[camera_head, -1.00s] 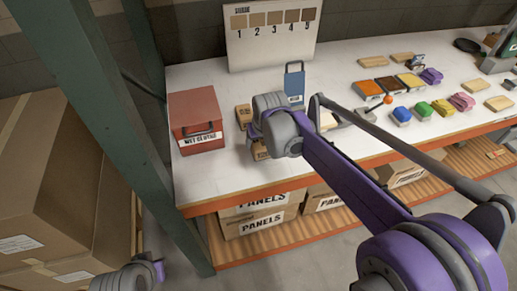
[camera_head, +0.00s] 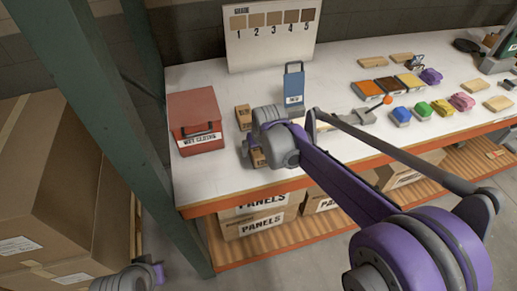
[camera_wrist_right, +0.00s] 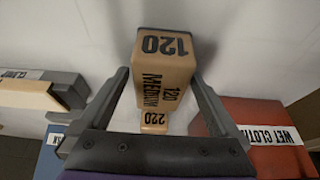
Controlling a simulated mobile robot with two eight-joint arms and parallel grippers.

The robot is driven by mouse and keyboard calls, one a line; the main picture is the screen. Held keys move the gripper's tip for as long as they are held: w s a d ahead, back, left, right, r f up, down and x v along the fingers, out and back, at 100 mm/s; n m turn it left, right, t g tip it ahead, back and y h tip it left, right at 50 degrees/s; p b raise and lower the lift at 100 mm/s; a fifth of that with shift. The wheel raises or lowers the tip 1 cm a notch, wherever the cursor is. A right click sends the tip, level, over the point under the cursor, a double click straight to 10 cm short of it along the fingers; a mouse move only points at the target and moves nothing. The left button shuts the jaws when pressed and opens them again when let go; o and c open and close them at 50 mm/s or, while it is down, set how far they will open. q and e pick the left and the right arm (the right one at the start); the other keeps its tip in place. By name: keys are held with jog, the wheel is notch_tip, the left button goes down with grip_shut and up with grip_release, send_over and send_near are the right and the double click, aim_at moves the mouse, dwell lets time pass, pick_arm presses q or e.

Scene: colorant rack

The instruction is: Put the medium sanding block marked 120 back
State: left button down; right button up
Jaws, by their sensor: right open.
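The tan block marked 120 MEDIUM (camera_wrist_right: 165,72) stands large in the middle of the right wrist view. In the head view it (camera_head: 257,158) is near the table's front edge, partly hidden by my right wrist. My right gripper (camera_wrist_right: 160,78) is open, with one finger on each side of the block; I cannot tell whether they touch it. A second tan block marked 220 (camera_wrist_right: 153,122) shows beyond it, and in the head view (camera_head: 243,117) it stands farther back. My left arm's end (camera_head: 155,273) is low at the left, with its fingers not readable.
A red wet-cloths box (camera_head: 196,122) stands left of the blocks. A blue bin (camera_head: 294,84) stands behind, and a grey tool with an orange knob (camera_head: 370,111) lies to the right. A green post (camera_head: 150,130) rises at the table's left end. Coloured blocks (camera_head: 422,109) are farther right.

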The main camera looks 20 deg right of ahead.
jog(key=shift+r, duration=0.3)
jog(key=p+v, duration=0.1)
jog(key=v, duration=0.9)
jog(key=shift+s+r, duration=0.15)
jog(key=shift+r, duration=0.1)
jog(key=shift+s+r, duration=0.15)
jog(key=shift+r, duration=0.2)
jog(key=s+d+f, duration=0.1)
jog(key=s+f, duration=0.5)
jog(key=s, duration=0.5)
jog(key=s+d+f, duration=0.1)
jog(key=s+f, duration=0.5)
jog(key=s, duration=0.5)
jog(key=shift+s+d+t, duration=0.3)
jog(key=shift+d+t, duration=0.05)
jog(key=shift+t, duration=0.05)
